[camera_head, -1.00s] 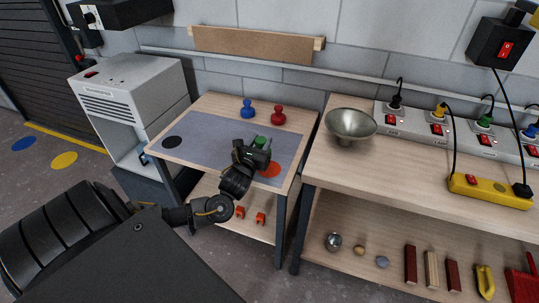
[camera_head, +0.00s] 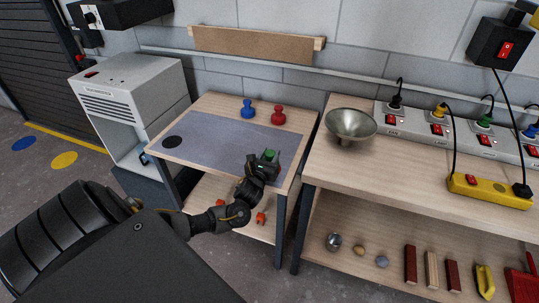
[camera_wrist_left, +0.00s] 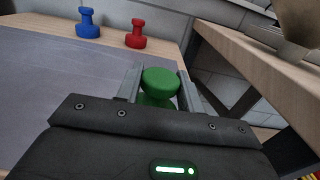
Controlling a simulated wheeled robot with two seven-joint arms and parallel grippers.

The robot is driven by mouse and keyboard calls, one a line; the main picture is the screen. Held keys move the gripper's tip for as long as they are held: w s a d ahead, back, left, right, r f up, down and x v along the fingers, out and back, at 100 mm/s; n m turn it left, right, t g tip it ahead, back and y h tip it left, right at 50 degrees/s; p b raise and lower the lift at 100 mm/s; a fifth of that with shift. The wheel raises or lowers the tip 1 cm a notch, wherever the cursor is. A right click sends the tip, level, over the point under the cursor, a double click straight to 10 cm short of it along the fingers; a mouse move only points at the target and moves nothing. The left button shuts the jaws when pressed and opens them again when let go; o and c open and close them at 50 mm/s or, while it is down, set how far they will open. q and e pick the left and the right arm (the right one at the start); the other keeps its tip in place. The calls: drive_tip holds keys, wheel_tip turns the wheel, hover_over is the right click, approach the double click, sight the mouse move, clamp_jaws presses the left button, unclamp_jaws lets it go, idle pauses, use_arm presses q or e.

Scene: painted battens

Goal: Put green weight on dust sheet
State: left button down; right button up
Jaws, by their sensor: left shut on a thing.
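The green weight (camera_head: 271,155) is between the fingers of my left gripper (camera_head: 266,160), which is shut on it over the right part of the grey-blue dust sheet (camera_head: 215,146). In the left wrist view the round green top of the weight (camera_wrist_left: 160,82) shows upright between the two fingers (camera_wrist_left: 159,90). Its lower part is partly hidden by the gripper, and I cannot tell whether it touches the sheet. The sheet lies flat on the small wooden table. My right gripper is not in view.
A blue weight (camera_head: 247,109) and a red weight (camera_head: 279,116) stand behind the sheet. A black disc (camera_head: 173,142) lies on its left part. A workbench with a metal bowl (camera_head: 351,125) is at the right. The sheet's middle is clear.

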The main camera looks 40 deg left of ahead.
use_arm(q)
drive_tip(key=c, duration=0.9)
unclamp_jaws()
drive_tip(key=shift+r, duration=0.1)
drive_tip(key=shift+s+d, duration=0.15)
drive_tip(key=shift+s, duration=0.2)
drive_tip(key=v, duration=1.1)
drive_tip(key=shift+s, duration=0.15)
